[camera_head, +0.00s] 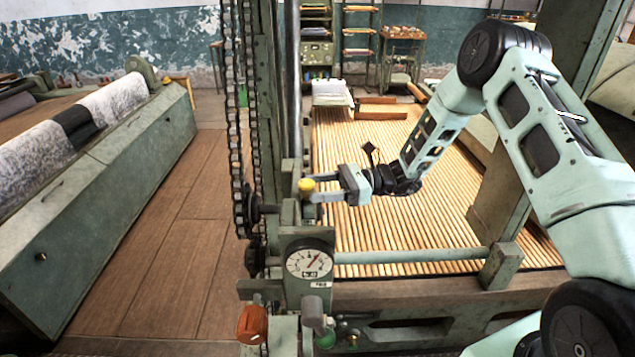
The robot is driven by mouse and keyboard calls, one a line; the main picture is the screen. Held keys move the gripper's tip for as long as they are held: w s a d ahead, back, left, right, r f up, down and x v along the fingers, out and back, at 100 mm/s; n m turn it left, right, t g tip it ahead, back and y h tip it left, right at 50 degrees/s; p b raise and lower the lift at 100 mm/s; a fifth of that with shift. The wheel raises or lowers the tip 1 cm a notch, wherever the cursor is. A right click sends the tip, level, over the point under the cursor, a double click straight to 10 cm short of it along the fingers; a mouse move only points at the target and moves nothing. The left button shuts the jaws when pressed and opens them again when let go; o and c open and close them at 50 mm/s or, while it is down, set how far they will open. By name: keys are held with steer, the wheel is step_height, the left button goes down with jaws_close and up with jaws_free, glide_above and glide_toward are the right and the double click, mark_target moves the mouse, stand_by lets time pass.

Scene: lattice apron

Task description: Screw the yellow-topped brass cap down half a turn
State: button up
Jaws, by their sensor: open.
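The yellow-topped brass cap (306,186) sits on top of the green machine post, left of centre in the head view. My gripper (322,187) reaches in from the right, held roughly level, with its fingers pointing left at the cap. The fingertips are at the cap's right side, just below its yellow top. The jaws are open. I cannot tell whether the fingers touch the cap or stand on both sides of it. The cap's lower brass part is mostly hidden by the fingers and the post.
A green rail (415,256) runs right from the gauge, in front of the wooden slat lattice (430,225).

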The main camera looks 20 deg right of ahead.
steer(key=shift+a, duration=0.35)
steer(key=c, duration=1)
steer(key=shift+s+a+m+t+h, duration=0.15)
steer(key=shift+m+t+h, duration=0.2)
steer(key=shift+m+t, duration=0.65)
steer(key=shift+s+d+m+t+h, duration=0.1)
steer(key=shift+m+t+h, duration=0.4)
steer(key=shift+t, duration=0.9)
steer(key=o, duration=1)
steer(key=b+v, duration=0.5)
steer(key=v, duration=1.2)
steer(key=shift+d+f, duration=0.15)
steer(key=shift+d, duration=0.1)
